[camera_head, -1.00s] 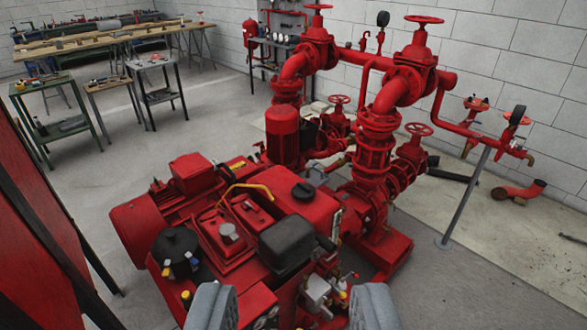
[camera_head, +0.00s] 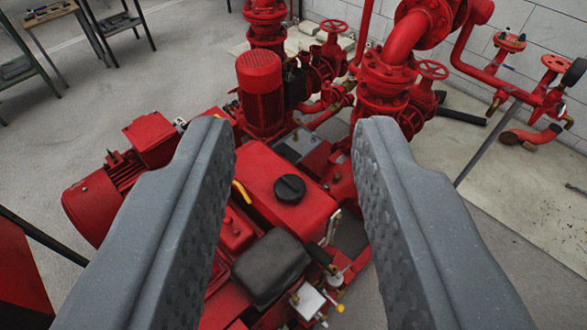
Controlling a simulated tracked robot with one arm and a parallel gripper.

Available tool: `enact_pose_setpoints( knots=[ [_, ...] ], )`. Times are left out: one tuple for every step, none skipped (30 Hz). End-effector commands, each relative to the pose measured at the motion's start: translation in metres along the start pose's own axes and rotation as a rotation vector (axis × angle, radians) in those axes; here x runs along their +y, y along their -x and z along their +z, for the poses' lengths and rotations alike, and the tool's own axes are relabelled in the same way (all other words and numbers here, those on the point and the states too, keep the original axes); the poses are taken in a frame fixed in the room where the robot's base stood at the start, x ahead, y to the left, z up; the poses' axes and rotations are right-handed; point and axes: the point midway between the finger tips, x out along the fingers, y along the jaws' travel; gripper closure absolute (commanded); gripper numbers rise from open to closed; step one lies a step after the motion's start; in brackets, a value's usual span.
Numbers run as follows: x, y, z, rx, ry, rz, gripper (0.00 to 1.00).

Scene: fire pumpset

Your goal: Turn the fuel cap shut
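The fuel cap (camera_head: 290,188) is a round black cap with a raised grip bar. It sits on top of the red fuel tank (camera_head: 310,212) of the pumpset. My gripper (camera_head: 293,135) is open, with its two grey ridged fingers wide apart in the foreground. Nothing is between the fingers. The cap shows in the gap between them, farther off and below, apart from both. The fingers hide parts of the engine on either side.
A black box-shaped part (camera_head: 270,268) lies in front of the tank. A red vertical motor (camera_head: 260,92) and red pipes with valves (camera_head: 385,95) rise behind it. A red motor (camera_head: 110,190) is at the left.

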Motion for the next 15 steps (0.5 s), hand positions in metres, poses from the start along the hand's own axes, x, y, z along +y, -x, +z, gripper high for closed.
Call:
enact_pose_setpoints(
  knots=[
    [0.0, 0.0, 0.0, 0.0, 0.0, 0.0, 0.67],
    [0.0, 0.0, 0.0, 0.0, 0.0, 0.0, 0.67],
    [0.0, 0.0, 0.0, 0.0, 0.0, 0.0, 0.67],
    [0.0, 0.0, 0.0, 0.0, 0.0, 0.0, 0.67],
    [0.0, 0.0, 0.0, 0.0, 0.0, 0.0, 0.67],
    [0.0, -0.001, 0.0, -0.002, 0.001, -0.001, 0.67],
    [0.0, -0.002, -0.001, -0.004, 0.002, -0.001, 0.67],
    [0.0, -0.004, -0.001, -0.007, 0.004, -0.002, 0.67],
    [0.0, -0.008, -0.002, -0.015, 0.008, -0.005, 0.67],
    [-0.001, -0.013, -0.002, -0.023, 0.011, -0.007, 0.67],
    [-0.001, -0.018, -0.001, -0.034, 0.016, -0.01, 0.67],
    [-0.001, -0.028, 0.0, -0.052, 0.024, -0.015, 0.67],
    [0.0, -0.035, 0.001, -0.068, 0.031, -0.02, 0.67],
    [0.003, -0.043, 0.001, -0.084, 0.039, -0.026, 0.67],
    [0.004, -0.054, 0.002, -0.107, 0.049, -0.033, 0.67]
  ],
)
